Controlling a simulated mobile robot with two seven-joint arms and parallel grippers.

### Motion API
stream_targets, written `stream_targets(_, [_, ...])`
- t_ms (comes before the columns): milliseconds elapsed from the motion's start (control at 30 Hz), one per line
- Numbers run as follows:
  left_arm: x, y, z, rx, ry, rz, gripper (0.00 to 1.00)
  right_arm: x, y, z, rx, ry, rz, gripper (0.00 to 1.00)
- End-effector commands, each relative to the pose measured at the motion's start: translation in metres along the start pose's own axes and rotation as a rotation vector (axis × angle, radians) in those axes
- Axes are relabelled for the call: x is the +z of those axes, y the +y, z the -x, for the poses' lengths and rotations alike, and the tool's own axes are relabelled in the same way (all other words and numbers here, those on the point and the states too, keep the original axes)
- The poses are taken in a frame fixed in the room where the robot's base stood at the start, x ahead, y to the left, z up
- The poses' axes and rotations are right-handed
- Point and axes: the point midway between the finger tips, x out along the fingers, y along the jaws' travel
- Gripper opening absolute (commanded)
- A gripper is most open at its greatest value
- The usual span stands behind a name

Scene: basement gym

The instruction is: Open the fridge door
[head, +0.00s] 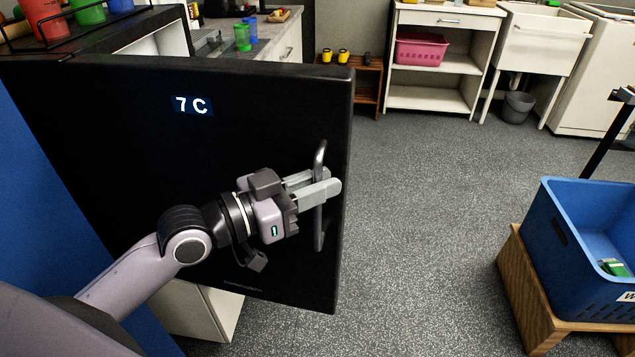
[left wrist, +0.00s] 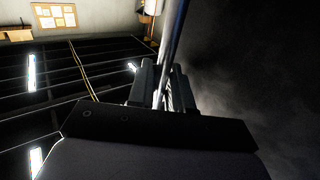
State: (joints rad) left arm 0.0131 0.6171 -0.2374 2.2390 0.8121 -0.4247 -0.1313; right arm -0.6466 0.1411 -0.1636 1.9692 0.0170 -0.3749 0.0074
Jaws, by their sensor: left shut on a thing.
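The fridge door (head: 130,150) is a black panel with a lit "7 C" display, seen at the left in the head view. Its vertical metal handle (head: 319,236) stands near the door's right edge. My left gripper (head: 325,188) is shut on the handle at about its middle. In the left wrist view the handle (left wrist: 176,40) runs between the fingers of the left gripper (left wrist: 165,85). The door's dark surface (left wrist: 250,80) fills the right of that view. My right gripper is in neither view.
Grey floor (head: 430,200) lies clear to the right of the door. A blue crate (head: 565,240) stands on a wooden stand (head: 515,270) at the right. A white shelf (head: 430,97) and a sink (head: 535,45) are at the back. Cups (head: 88,12) stand in a rack above the fridge.

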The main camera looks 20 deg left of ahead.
Motion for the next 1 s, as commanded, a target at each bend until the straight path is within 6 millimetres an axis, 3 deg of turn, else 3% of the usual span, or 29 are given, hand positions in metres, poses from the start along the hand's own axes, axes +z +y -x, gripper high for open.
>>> stream_targets(267, [-0.001, 0.0, 0.0, 0.0, 0.002, -0.001, 0.0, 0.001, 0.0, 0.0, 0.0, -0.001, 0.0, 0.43])
stream_targets(300, [-0.001, 0.0, 0.0, 0.0, 0.002, -0.001, 0.29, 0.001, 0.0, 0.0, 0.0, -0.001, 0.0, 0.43])
stream_targets(333, [-0.001, 0.0, 0.0, 0.0, 0.002, -0.001, 0.35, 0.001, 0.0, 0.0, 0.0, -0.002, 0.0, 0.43])
stream_targets(767, [-0.001, 0.0, 0.0, 0.0, 0.001, 0.0, 0.35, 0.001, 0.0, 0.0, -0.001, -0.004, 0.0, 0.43])
stream_targets(867, [-0.008, 0.0, 0.0, 0.001, 0.002, -0.001, 0.35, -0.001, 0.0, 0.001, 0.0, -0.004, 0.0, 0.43])
stream_targets(1000, [-0.032, 0.0, 0.0, 0.0, 0.006, -0.004, 0.35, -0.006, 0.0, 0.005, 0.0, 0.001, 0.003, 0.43])
